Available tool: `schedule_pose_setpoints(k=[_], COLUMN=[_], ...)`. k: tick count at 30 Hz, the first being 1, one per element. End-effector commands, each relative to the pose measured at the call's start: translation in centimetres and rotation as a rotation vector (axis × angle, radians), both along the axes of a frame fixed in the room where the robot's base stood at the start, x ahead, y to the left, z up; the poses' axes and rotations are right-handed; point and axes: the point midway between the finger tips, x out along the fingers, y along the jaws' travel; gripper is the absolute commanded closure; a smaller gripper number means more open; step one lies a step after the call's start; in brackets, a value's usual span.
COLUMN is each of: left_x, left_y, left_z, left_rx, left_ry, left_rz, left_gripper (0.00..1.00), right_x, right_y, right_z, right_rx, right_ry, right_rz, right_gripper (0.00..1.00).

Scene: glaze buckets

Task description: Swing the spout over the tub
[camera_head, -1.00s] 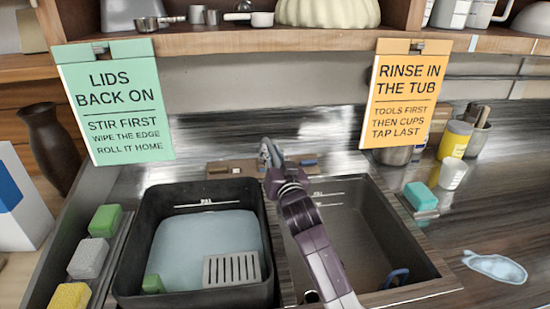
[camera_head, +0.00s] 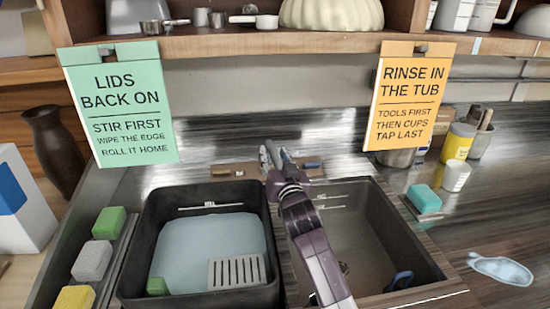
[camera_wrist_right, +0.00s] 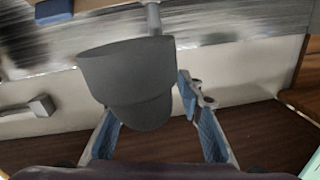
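The black tub (camera_head: 200,298) stands left of centre in the head view, holding pale water, a grey slotted plate and a green block. My right gripper (camera_head: 271,153) is behind the tub's back right corner, at the tap's wooden base plate (camera_head: 228,171). In the right wrist view, a grey, rounded piece that looks like the spout (camera_wrist_right: 125,85) shows between the spread, blue-padded fingers of the right gripper (camera_wrist_right: 150,115). I cannot tell whether they touch it. In the head view the gripper hides the spout. My left gripper is out of view.
A teal sponge (camera_head: 423,197) and a yellow container (camera_head: 457,141) are on the right counter. A green sign (camera_head: 120,103) and an orange sign (camera_head: 409,97) hang from the shelf above.

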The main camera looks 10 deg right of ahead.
Motion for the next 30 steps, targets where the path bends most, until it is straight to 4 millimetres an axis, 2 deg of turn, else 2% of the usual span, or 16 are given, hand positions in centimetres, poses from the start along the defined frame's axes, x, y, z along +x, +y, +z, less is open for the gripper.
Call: schedule_pose_setpoints(k=[4, 7, 21, 25, 30], left_x=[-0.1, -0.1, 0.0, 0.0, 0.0], left_y=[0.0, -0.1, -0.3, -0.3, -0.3], left_z=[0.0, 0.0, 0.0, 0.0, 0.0], left_rx=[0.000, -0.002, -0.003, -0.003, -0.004], left_ry=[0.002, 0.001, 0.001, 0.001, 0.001], left_rz=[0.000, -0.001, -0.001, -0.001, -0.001], left_gripper=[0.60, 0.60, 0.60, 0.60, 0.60], right_x=[-0.8, -2.0, -10.3, -11.5, -12.0], right_y=[-0.1, -0.2, -0.7, -0.8, -0.8], right_z=[-0.1, -0.1, -0.2, -0.1, 0.0], right_rx=[0.000, 0.001, 0.000, 0.000, 0.000], right_ry=[0.000, 0.000, 0.002, 0.001, 0.000], right_rz=[0.000, 0.000, 0.001, 0.001, 0.001], right_gripper=[0.66, 0.66, 0.66, 0.66, 0.66])
